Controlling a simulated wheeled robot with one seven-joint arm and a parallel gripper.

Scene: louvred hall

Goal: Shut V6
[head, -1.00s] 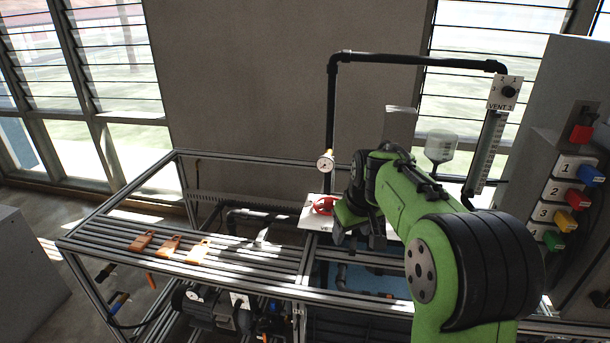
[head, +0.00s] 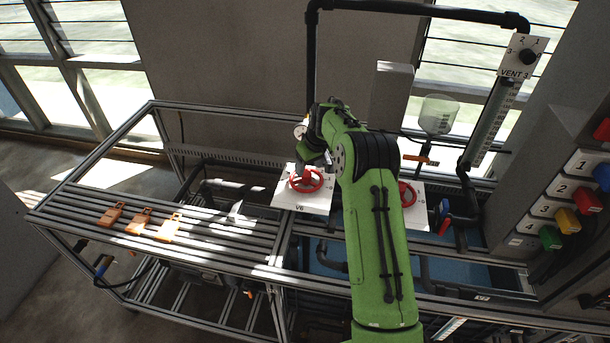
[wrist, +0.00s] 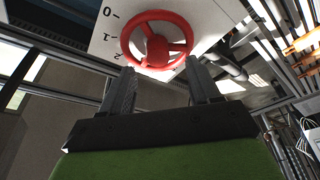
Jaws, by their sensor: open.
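The V6 valve has a red handwheel (head: 306,180) on a white plate (head: 300,204) marked V6, on the frame left of my arm in the head view. In the wrist view the red handwheel (wrist: 157,40) lies just beyond the fingertips, with the scale marks 0, 1 and 2 on the plate (wrist: 104,42) to its left. My gripper (wrist: 158,80) is open, one finger to each side below the wheel, and I see nothing between the fingers. In the head view my wrist hides part of the gripper. I cannot tell whether a finger touches the wheel.
A second red handwheel (head: 405,193) on another white plate is partly hidden behind my arm. Orange tags (head: 139,221) lie on the slatted bench at left. A black pipe (head: 415,9) rises behind. A panel with coloured, numbered switches (head: 585,200) stands at right.

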